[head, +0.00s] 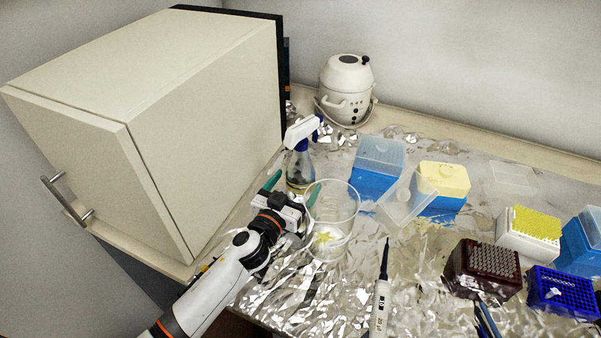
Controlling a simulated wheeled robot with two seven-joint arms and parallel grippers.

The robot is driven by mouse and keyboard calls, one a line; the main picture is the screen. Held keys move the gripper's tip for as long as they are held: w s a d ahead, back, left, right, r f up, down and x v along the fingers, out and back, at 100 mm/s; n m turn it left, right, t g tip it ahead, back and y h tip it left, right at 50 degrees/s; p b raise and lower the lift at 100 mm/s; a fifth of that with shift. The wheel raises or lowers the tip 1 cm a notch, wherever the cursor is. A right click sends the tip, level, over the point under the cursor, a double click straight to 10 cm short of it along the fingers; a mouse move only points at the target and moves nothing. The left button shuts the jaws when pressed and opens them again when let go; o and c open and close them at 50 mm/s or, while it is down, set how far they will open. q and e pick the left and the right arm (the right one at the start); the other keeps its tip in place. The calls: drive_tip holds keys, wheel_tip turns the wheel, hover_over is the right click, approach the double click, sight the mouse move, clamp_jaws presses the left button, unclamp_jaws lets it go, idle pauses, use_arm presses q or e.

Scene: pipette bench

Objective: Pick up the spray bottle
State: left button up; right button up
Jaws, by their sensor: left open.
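The spray bottle (299,164) stands upright beside the large cabinet, with a white and blue spray head on top and a dark, labelled body. My left gripper (292,187) is open and in front of the bottle. Its green-tipped fingers are spread, one toward each side of the bottle's lower body. The gripper hides the bottle's base, and I cannot tell whether the fingers touch it. My right gripper is not in view.
A clear beaker (331,215) stands close to the right of my left gripper. The cabinet (205,125) walls off the left. A white rounded device (346,85) is behind. Pipette tip boxes (484,268) and a pipette (380,300) occupy the right and front of the foil-covered bench (290,290).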

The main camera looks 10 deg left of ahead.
use_arm(q)
drive_tip(key=x, duration=0.3)
drive_tip(key=shift+w+d, duration=0.1)
drive_tip(key=shift+c, duration=0.3)
drive_tip(key=c, duration=1.2)
drive_tip(key=shift+c, duration=1.2)
drive_tip(key=shift+r, duration=0.1)
